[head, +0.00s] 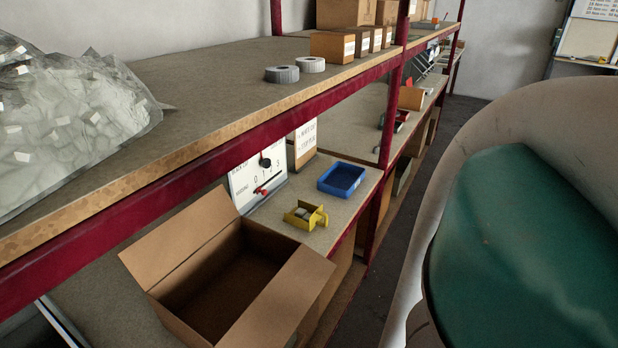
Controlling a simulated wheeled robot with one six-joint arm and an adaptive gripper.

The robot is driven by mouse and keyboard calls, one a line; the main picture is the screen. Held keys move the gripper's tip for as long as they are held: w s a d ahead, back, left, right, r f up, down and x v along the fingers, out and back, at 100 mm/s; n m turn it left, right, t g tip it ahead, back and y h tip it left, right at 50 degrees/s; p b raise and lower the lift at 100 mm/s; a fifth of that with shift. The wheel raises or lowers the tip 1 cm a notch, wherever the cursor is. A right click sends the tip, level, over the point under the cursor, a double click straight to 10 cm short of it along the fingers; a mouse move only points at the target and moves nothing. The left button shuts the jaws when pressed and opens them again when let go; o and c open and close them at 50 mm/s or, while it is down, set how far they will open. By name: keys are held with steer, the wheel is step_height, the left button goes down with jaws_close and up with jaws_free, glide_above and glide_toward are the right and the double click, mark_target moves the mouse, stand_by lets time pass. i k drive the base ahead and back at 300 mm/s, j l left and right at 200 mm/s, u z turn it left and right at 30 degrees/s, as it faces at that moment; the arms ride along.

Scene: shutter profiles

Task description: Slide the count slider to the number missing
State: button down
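A white board (244,181) with printed black lettering stands upright on the lower shelf, behind the open cardboard box. It bears a row of digits, too small to read surely. A black knob (265,161) sits above the digits and a red slider (261,191) below them, near the board's lower edge. I cannot tell which one is the count slider or exactly which number either marks. A yellow holder (318,215) with small grey parts in it lies on the shelf to the right of the board. My gripper is not in view.
An open cardboard box (290,290) stands in front of the board, with flaps spread. A blue tray (342,178) and a lettered card box (305,146) are to the board's right. The upper shelf's red beam (150,190) runs over the board's top. Dark floor (455,125) is free beyond.

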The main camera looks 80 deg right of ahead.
mark_target(264, 192)
steer(key=l+z, duration=0.35)
steer(key=k+l+z, duration=0.1)
steer(key=z, duration=0.25)
steer(key=l+z, duration=0.35)
steer(key=i+l+u, duration=0.1)
steer(key=l+u, duration=0.15)
steer(key=l, duration=0.5)
steer(key=l+u, duration=0.25)
steer(key=l, duration=0.5)
steer(key=l+u, duration=0.25)
steer(key=l, duration=0.55)
steer(key=l+u, duration=0.25)
steer(key=l, duration=0.5)
steer(key=k+l+u, duration=0.25)
steer(key=l, duration=0.45)
steer(key=k+l+u, duration=0.25)
steer(key=l, duration=0.45)
steer(key=k+l+u, duration=0.25)
steer(key=l, duration=0.45)
steer(key=k+l+u, duration=0.25)
steer(key=l, duration=0.35)
steer(key=i+j+u, duration=0.1)
steer(key=i+j, duration=0.25)
steer(key=j, duration=0.15)
steer(key=i+j+u, duration=0.1)
steer(key=i+j, duration=0.25)
steer(key=j, duration=0.15)
